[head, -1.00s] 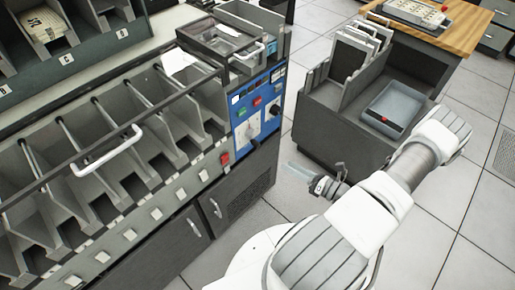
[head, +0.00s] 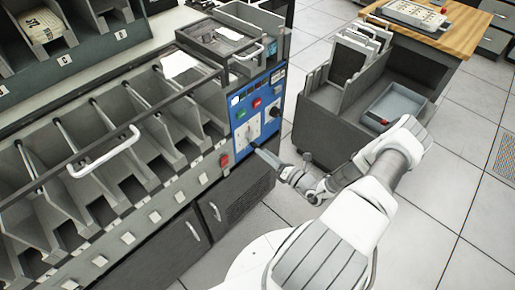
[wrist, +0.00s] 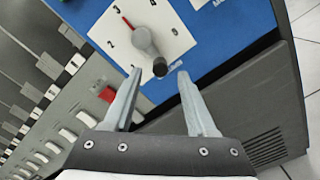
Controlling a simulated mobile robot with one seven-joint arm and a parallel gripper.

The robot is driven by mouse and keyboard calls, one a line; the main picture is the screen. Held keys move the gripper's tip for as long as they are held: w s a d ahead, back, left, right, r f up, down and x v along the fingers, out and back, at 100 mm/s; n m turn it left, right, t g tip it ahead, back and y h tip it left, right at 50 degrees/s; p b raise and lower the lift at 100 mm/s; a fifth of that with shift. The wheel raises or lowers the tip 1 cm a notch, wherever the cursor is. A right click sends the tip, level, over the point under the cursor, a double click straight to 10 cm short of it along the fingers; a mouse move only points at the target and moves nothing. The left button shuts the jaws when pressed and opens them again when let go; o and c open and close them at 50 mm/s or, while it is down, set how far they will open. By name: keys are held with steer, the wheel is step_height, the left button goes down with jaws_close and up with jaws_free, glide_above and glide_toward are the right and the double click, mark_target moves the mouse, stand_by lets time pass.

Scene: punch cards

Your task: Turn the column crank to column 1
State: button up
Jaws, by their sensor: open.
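The column crank (wrist: 149,52) is a grey arm with a black knob, on a white dial plate (wrist: 106,35) with numerals around it. The plate is on the blue control panel (head: 237,108) of the sorter. In the wrist view the crank points down and slightly right, toward the plate's lower edge. My gripper (wrist: 159,75) is open, with a finger on each side of the black knob. The knob is near the fingertips, and I see no clear contact. In the head view my gripper (head: 257,151) is at the dial's lower edge, and the crank there is too small to read.
A red switch (head: 224,160) is left of the dial. The sorter's bins (head: 120,180) extend left, and dark cabinet doors are below. A grey cart (head: 325,135) with a tray stands to the right. Floor is open between cart and sorter.

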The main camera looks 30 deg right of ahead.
steer(key=shift+x, duration=2.1)
jaws_close()
